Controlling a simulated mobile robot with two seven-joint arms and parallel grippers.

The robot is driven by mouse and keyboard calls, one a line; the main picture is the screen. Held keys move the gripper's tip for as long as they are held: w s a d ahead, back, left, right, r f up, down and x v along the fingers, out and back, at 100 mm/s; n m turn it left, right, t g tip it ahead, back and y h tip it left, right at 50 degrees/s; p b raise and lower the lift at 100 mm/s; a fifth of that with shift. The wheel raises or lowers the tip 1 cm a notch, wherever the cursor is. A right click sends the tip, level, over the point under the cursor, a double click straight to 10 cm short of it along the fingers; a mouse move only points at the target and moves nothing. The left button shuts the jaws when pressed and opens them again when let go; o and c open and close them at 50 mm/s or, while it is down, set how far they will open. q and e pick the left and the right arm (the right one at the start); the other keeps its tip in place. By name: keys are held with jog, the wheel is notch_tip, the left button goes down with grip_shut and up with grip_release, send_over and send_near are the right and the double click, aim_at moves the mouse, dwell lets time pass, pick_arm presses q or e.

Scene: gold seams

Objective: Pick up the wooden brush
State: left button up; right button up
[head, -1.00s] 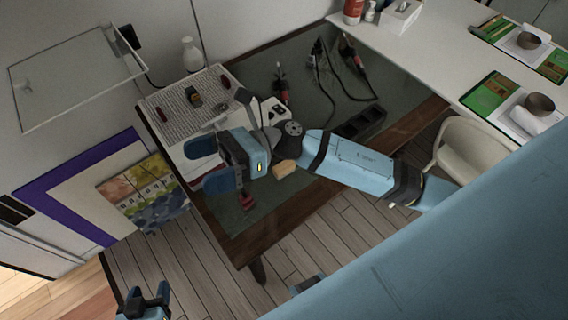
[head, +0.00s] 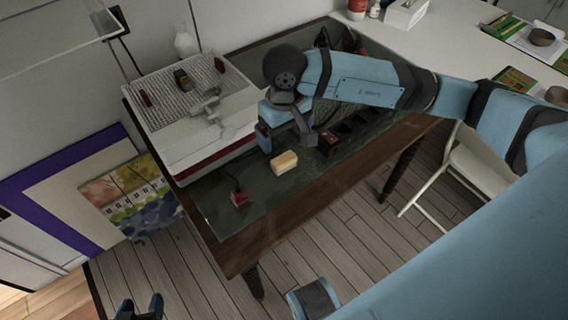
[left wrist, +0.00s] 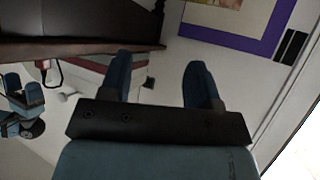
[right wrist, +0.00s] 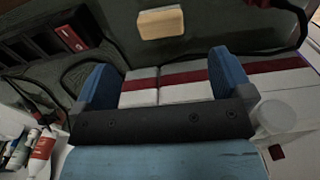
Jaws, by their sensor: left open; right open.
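The small block-shaped piece with a pale wooden top, which I take as the wooden brush (head: 284,162), lies on the dark green mat near the table's front edge. It also shows at the top of the right wrist view (right wrist: 161,22), beyond the fingertips. My right gripper (head: 286,141) is open and empty, just behind and above the brush, apart from it. Its spread fingers show in the right wrist view (right wrist: 163,62). My left gripper (head: 140,307) is open and empty, low at the bottom left, off the table; its fingers show in the left wrist view (left wrist: 160,78).
A white machine with a perforated top (head: 185,115) stands left of the brush. A red-based tool (head: 239,198) lies at front left. A dark compartment tray (head: 355,130) sits to the right. A white chair (head: 455,170) stands right of the table. Bare mat surrounds the brush's front.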

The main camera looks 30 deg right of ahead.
aim_at(285, 160)
notch_tip(285, 160, down, 11)
jog(key=shift+s+b, duration=0.1)
jog(key=shift+b, duration=0.4)
jog(key=shift+c, duration=0.5)
jog(key=c, duration=0.9)
